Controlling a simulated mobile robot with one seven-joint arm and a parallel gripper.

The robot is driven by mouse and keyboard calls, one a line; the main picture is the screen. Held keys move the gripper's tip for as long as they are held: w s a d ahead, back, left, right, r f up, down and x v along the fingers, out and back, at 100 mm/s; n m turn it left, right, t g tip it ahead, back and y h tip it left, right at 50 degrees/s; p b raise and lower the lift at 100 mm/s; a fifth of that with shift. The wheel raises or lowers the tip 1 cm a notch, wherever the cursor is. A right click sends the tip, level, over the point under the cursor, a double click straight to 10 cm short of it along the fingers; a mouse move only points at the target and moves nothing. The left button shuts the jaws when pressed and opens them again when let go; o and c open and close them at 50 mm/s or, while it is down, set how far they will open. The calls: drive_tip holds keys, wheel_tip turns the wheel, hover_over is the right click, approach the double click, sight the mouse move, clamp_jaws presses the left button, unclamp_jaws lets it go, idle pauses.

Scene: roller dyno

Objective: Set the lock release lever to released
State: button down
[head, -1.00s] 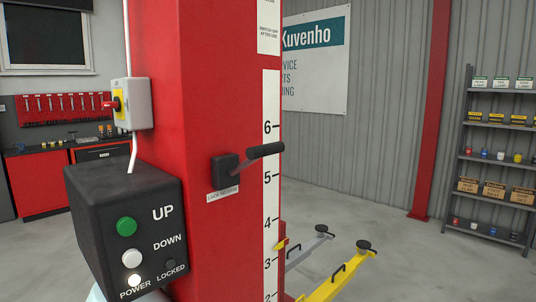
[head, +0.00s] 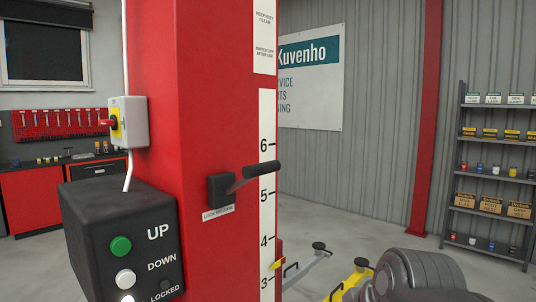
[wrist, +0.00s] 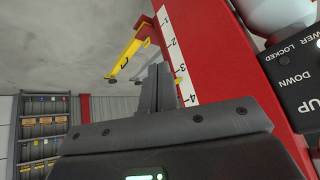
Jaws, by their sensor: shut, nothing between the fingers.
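The lock release lever (head: 262,168) is a dark handle on a black square mount on the red lift column (head: 200,90). Its arm slants up to the right and its grip points right, across the white height scale. A small "LOCK RELEASE" label (head: 218,212) sits under the mount. My gripper (wrist: 162,75) shows in the wrist view, shut and empty, with the column and scale just beyond its fingers. I cannot make out the lever in the wrist view. In the head view, only a grey part of my arm shows at the lower right, apart from the lever.
A black control box (head: 85,240) with UP and DOWN buttons juts out left of the lever; its LOCKED lamp looks dark. Yellow lift arms (wrist: 130,50) lie low beyond the column. Shelves (head: 490,170) stand far right.

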drive_tip(key=w+a+r+n+t+y, duration=0.1)
drive_tip(key=w+r, duration=0.3)
drive_tip(key=r, duration=0.7)
drive_tip(key=w+a+r+n+t+y, duration=0.1)
drive_tip(key=w+r+n+y, duration=0.3)
drive_tip(key=r, duration=0.8)
drive_tip(key=w+a+r+n+y, duration=0.2)
drive_tip(key=w+a+r+n, duration=0.1)
drive_tip(key=r, duration=0.8)
drive_tip(key=shift+w+r+t, duration=0.2)
drive_tip(key=shift+w+t, duration=0.2)
drive_tip(key=shift+w, duration=0.5)
drive_tip(key=w+a+f, duration=0.5)
drive_tip(key=a+f, duration=0.1)
drive_tip(key=f, duration=0.2)
drive_tip(key=shift+w, duration=0.4)
drive_tip(key=shift+f, duration=0.15)
